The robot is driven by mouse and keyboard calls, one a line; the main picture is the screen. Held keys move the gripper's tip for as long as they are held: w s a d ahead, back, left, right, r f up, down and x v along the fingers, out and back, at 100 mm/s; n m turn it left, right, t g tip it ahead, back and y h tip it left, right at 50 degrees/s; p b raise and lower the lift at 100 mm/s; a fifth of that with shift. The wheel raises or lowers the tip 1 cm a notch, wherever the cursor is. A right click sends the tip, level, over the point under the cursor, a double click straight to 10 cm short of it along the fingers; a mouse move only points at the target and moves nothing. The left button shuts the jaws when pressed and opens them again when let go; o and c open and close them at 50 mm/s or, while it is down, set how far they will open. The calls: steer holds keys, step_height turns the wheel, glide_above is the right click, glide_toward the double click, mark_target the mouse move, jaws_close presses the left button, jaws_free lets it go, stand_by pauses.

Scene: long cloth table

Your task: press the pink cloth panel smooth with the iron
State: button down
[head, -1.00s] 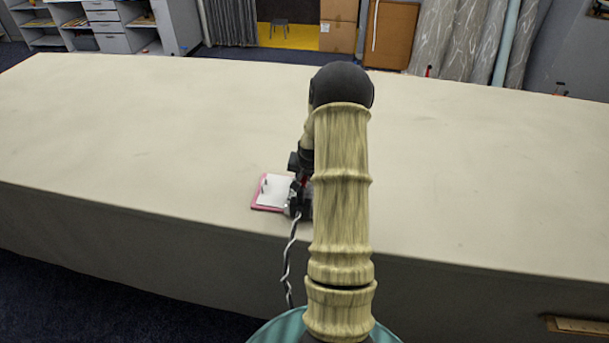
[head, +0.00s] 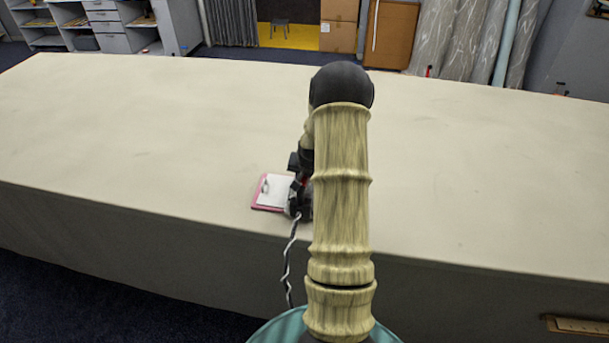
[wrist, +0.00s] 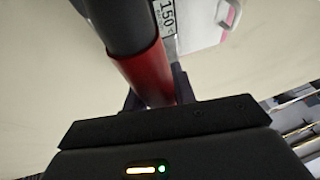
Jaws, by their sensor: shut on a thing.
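The pink cloth panel (head: 268,208) lies flat near the table's front edge, left of my arm. A white sheet (head: 275,190) covers most of it, leaving pink along its left and front edges. The iron (head: 294,209) is at the panel's right side, partly hidden by my arm. My gripper (wrist: 157,92) is shut on the iron's red and black handle (wrist: 146,72). In the wrist view a white surface with a pink edge (wrist: 232,15) shows at the upper right, beside a "150" label. I cannot tell whether the iron's sole touches the cloth.
A twisted cord (head: 287,265) hangs from the iron over the front edge of the long cloth table (head: 470,180). The table top is otherwise clear. Shelves, boxes and fabric rolls (head: 462,40) stand beyond its far edge.

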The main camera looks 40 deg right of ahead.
steer(key=shift+s+a, duration=0.1)
steer(key=shift+r+p, duration=0.6)
steer(key=shift+r, duration=0.2)
steer(key=shift+w+d+r+p, duration=0.15)
steer(key=shift+r+p, duration=0.65)
steer(key=shift+r, duration=0.6)
steer(key=shift+w+d+r+p, duration=0.1)
steer(key=shift+r+p, duration=0.65)
steer(key=shift+r, duration=0.65)
step_height(320, 180, up, 6)
steer(key=p, duration=0.3)
steer(key=shift+a, duration=0.1)
